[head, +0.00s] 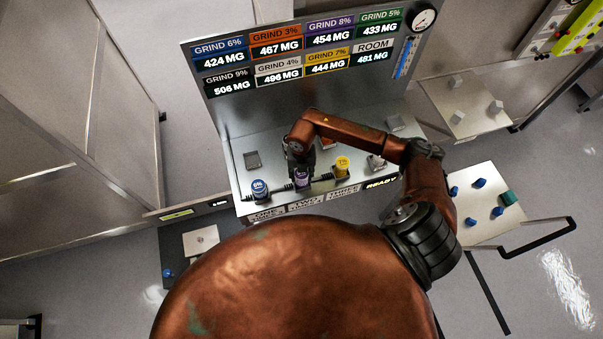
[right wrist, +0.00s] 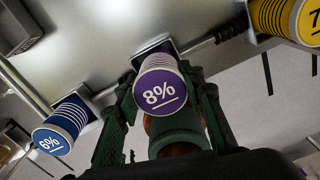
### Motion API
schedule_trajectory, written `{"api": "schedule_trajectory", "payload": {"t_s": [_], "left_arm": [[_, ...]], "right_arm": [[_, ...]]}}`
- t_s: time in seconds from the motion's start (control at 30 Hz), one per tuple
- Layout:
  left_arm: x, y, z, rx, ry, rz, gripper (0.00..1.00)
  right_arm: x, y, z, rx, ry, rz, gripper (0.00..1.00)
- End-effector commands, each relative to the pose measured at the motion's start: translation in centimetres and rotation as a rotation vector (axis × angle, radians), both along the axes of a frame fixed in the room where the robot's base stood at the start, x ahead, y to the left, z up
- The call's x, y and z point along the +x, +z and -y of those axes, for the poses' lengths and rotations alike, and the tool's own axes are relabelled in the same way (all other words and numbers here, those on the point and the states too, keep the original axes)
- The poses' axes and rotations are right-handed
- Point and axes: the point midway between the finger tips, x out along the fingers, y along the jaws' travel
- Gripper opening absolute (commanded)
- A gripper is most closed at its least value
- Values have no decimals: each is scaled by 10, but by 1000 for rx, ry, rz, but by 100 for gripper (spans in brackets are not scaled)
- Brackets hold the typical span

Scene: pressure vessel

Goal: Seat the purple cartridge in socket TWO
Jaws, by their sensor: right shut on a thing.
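The purple cartridge (head: 302,181), marked 8%, is at the middle socket position of the bench, above the TWO label (head: 305,203). It also shows in the right wrist view (right wrist: 160,88), its round end facing the camera and its far end at a square metal socket collar (right wrist: 153,50). How deep it sits there I cannot tell. My right gripper (right wrist: 165,100) is shut on it, one green finger on each side; in the head view my right gripper (head: 299,170) comes down on it from above. My left gripper is not in view.
A blue 6% cartridge (head: 260,188) stands at socket ONE and a yellow 7% cartridge (head: 342,165) at socket THREE, close on either side. A whitish piece (head: 376,163) stands farther right by the READY sign (head: 381,183). The display board (head: 310,60) rises behind.

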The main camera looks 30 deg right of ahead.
Motion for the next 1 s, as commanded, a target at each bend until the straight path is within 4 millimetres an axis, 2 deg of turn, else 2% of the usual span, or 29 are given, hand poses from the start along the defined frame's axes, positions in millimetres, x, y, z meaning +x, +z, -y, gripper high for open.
{"api": "schedule_trajectory", "payload": {"t_s": [0.3, 0.33, 0.57, 0.87, 0.93, 1.0], "left_arm": [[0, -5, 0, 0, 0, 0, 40], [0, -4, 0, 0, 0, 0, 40], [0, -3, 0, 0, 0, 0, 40], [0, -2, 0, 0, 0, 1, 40], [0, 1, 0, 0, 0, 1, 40], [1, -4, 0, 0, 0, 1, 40]], "right_arm": [[0, -4, 0, 0, 1, 1, 3], [0, -4, 0, 0, 1, 0, 37], [0, -3, 0, 0, 0, 0, 53], [0, -2, 0, 0, 0, 0, 54], [0, 2, 0, 0, 0, 0, 54], [1, 8, -1, 0, 2, 4, 54]]}}
